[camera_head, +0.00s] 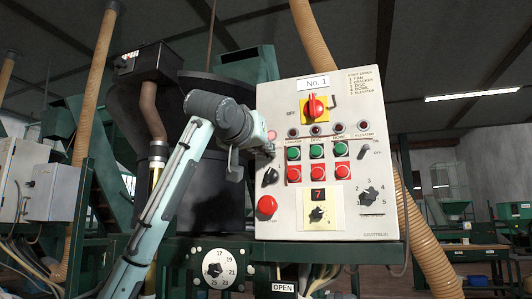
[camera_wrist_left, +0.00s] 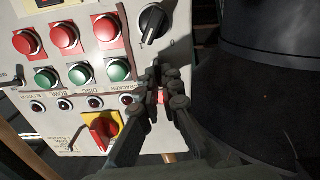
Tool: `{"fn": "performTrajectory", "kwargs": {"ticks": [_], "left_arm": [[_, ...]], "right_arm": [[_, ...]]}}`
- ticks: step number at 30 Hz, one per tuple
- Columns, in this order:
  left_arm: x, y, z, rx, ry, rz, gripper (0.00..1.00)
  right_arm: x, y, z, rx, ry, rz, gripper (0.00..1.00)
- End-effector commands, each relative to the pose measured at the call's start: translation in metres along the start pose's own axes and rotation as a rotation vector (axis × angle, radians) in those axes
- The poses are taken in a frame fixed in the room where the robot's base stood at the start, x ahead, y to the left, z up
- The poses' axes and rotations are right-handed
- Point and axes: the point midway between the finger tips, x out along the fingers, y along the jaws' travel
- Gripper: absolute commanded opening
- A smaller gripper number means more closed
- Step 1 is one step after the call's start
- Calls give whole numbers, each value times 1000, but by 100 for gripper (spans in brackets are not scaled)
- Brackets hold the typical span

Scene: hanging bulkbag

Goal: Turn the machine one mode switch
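The grey control panel marked No. 1 (camera_head: 342,222) fills the centre of the head view. A black rotary switch (camera_head: 270,176) sits near its left edge, above a red mushroom button (camera_head: 267,206); I take it for the mode switch. In the left wrist view, which shows the panel upside down, this switch (camera_wrist_left: 152,20) has a slanted handle. My left gripper (camera_wrist_left: 163,74) is just short of the switch, apart from it and empty. Its fingers are close together with a narrow gap. In the head view, the gripper (camera_head: 264,150) is partly hidden by its wrist. My right gripper is out of view.
Green buttons (camera_head: 316,151) and red buttons (camera_head: 317,172) lie right of the switch. A red-yellow main switch (camera_head: 315,106) is above, and a numbered selector (camera_head: 370,195) lower right. A dark drum (camera_head: 206,200) stands behind my arm, left of the panel.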

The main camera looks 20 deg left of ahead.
Motion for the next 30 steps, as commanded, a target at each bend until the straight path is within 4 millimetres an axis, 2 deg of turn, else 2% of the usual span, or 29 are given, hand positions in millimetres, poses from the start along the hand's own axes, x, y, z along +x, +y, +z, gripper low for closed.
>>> {"fn": "performTrajectory", "kwargs": {"ticks": [6,15,30], "left_arm": [[0,0,1,-183,-1,2,0],[0,-1,1,-355,-1,1,0],[0,-2,0,-430,1,0,0]], "right_arm": [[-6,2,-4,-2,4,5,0],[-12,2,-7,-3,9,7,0],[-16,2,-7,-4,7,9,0]]}}
